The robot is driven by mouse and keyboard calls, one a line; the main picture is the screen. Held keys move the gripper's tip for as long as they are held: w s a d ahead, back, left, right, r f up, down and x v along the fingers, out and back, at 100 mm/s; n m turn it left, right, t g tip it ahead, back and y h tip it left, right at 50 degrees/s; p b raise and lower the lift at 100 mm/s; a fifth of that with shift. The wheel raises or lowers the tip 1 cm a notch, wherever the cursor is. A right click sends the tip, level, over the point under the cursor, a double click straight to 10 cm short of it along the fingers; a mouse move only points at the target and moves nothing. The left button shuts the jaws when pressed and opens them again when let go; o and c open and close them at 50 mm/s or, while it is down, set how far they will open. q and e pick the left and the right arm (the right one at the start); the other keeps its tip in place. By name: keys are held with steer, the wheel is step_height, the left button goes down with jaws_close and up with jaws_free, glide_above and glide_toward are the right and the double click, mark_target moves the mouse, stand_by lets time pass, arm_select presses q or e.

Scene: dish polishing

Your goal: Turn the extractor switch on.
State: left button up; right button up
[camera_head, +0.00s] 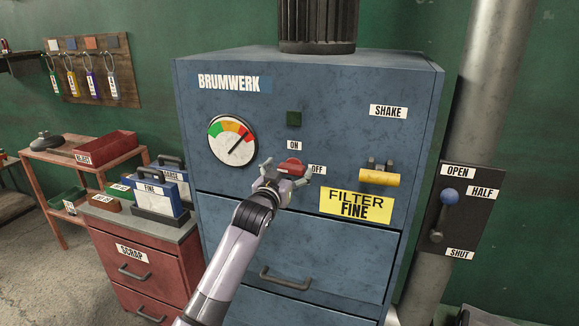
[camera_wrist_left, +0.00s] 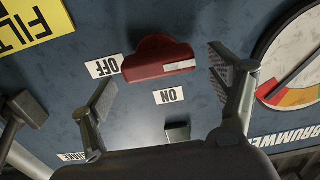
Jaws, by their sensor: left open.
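The extractor switch (camera_head: 291,167) is a red knob on the front of the blue BRUMWERK cabinet (camera_head: 330,243). An ON label (camera_head: 294,145) is above it and an OFF label (camera_head: 317,170) to its right. My left gripper (camera_head: 287,175) is open in front of the switch, partly covering it. In the left wrist view, which is upside down, the red switch bar (camera_wrist_left: 155,62) lies roughly level between the spread fingers (camera_wrist_left: 163,84). Its white mark is at the end away from OFF. Contact with the fingers cannot be told. My right gripper is not in view.
A dark green square lamp (camera_head: 294,118) is above ON. A gauge (camera_head: 232,140) is to the left, and a yellow handle (camera_head: 379,178) and FILTER FINE sign (camera_head: 356,206) to the right. A blue-knobbed lever (camera_head: 449,197) is on the pipe. A red drawer unit (camera_head: 137,262) stands left.

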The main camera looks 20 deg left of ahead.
arm_select(q)
steer(key=shift+w, duration=0.45)
steer(key=shift+c, duration=0.6)
steer(key=c, duration=1)
